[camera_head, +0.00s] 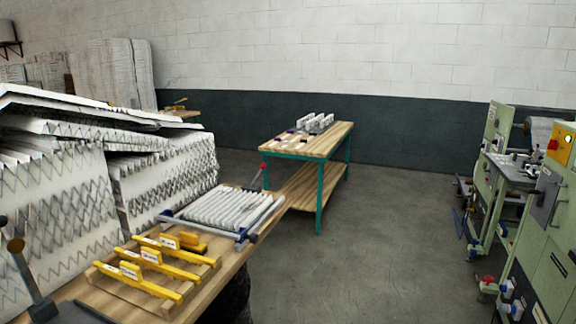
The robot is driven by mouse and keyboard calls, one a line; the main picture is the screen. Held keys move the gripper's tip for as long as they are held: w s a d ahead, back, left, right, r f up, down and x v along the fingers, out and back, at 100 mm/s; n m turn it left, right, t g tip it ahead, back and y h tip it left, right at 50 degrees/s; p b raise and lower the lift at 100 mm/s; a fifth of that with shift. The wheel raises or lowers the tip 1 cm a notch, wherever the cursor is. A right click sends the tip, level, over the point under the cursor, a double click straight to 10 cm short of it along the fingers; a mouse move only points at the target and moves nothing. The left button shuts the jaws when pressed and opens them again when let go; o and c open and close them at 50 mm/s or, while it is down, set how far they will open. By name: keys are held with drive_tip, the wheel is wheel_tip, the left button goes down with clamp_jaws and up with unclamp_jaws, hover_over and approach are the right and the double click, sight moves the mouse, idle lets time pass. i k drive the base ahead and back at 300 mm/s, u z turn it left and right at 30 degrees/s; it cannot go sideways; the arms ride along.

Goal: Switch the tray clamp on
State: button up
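On the near wooden bench (222,270), a pale rectangular tray (262,222) holds a white pleated filter (222,208). Blue and dark fittings (243,237) sit at the tray's near right corner. A slim lever with a red knob (263,166) stands up at the tray's far right corner, tilted. It looks like the tray clamp's handle, but it is small, and I cannot tell its on or off position. My gripper is not in view.
Yellow-handled tools (150,265) lie on a wooden rack nearer than the tray. Large pleated filter stacks (55,185) crowd the left. A dark metal post (32,285) stands at lower left. A green-legged table (330,140) is beyond open floor (370,240); green machines (545,225) are right.

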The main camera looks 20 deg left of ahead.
sight(263, 166)
drive_tip(key=u, duration=0.15)
drive_tip(key=i, duration=0.6)
drive_tip(key=u, duration=0.55)
drive_tip(key=i, duration=2.15)
drive_tip(key=u, duration=0.05)
